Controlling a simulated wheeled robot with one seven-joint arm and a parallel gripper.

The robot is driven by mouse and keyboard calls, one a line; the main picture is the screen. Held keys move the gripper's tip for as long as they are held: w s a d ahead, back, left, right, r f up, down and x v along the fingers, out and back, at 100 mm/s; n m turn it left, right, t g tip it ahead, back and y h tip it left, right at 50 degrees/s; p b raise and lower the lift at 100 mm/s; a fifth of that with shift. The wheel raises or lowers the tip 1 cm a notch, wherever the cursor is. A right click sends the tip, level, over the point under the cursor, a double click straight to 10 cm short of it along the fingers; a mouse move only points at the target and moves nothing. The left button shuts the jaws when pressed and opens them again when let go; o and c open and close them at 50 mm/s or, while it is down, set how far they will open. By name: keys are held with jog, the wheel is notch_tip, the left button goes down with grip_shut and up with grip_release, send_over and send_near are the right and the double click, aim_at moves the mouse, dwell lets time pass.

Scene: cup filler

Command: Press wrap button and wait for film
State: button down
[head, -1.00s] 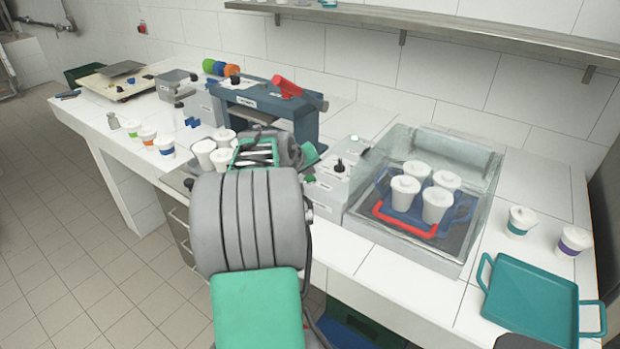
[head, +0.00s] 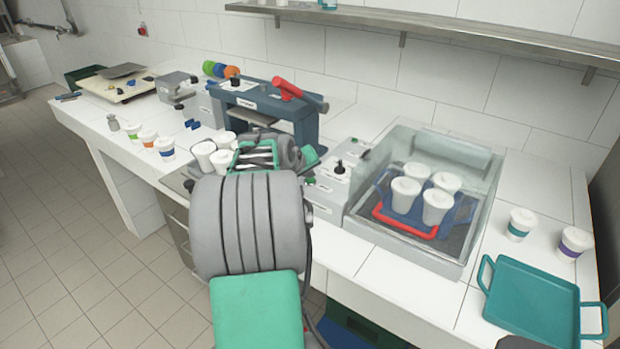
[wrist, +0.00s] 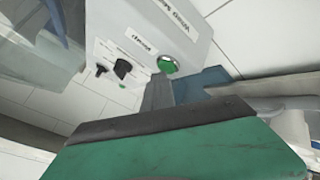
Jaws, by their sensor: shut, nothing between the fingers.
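The green button (wrist: 169,65) is on a pale grey control box (wrist: 155,35) in the wrist view. The box carries printed labels and a black knob (wrist: 123,68). My gripper (wrist: 158,92) is shut and empty, its grey fingertip just below the green button; I cannot tell whether it touches. In the head view the control box (head: 336,186) stands beside a clear-walled chamber (head: 478,205). My arm hides the fingertips there.
A blue press (head: 306,125) with a red lever (head: 287,88) stands behind my wrist. White cups (head: 203,155) stand left of it. A teal tray (head: 535,302) lies at right, near two loose cups (head: 575,243). A shelf (head: 430,28) runs along the wall above.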

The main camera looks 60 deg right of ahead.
aim_at(309, 181)
jog(key=shift+r, duration=0.55)
notch_tip(309, 181, up, 6)
jog(key=p, duration=0.4)
dwell(0.6)
